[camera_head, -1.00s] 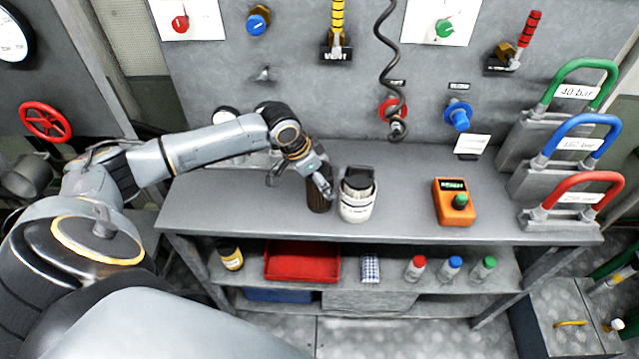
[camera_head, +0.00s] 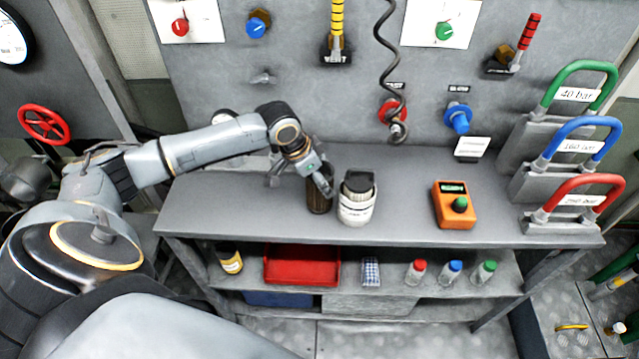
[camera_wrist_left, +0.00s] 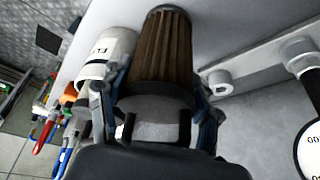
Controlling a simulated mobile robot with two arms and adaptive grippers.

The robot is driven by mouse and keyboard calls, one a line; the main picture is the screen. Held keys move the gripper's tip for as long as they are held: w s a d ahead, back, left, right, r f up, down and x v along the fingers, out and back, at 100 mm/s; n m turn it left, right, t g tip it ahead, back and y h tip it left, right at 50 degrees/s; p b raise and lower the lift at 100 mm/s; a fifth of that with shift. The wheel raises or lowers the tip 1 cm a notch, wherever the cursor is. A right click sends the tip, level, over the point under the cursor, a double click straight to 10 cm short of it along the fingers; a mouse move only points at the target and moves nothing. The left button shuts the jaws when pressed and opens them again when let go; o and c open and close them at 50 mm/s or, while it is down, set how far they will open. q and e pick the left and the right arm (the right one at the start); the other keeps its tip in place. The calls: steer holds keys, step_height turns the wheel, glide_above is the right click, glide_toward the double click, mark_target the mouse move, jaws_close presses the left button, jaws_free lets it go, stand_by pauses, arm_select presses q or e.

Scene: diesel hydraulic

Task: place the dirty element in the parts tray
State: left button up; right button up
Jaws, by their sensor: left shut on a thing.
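The dirty element is a dark brown pleated cylinder (camera_head: 319,196) standing on the bench top. My left gripper (camera_head: 318,180) is shut on it from above and the left. In the left wrist view the brown pleated element (camera_wrist_left: 163,50) sits between the two fingers (camera_wrist_left: 158,100), with its grey end cap toward the palm. I cannot tell whether its base touches the bench. The parts tray seems to be the red tray (camera_head: 302,264) on the shelf below; it looks empty. My right gripper is in no view.
A white labelled canister (camera_head: 357,200) with a dark top stands close to the right of the element. An orange box (camera_head: 454,206) is farther right on the bench.

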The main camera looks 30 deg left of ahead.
arm_select(q)
steer(key=s+a+r+b, duration=0.1)
steer(key=s+r+b, duration=0.4)
steer(key=s+r, duration=0.7)
steer(key=shift+s, duration=1)
steer(key=w+d+f+n+y, duration=0.1)
steer(key=w+d+n, duration=0.2)
steer(key=d, duration=0.4)
steer(key=w+d+f+n+y, duration=0.1)
steer(key=w+d+f+n, duration=0.1)
steer(key=d, duration=0.5)
steer(key=shift+w+d+f+n+t, duration=0.2)
steer(key=shift+w+n+t, duration=0.25)
steer(key=shift+w, duration=0.6)
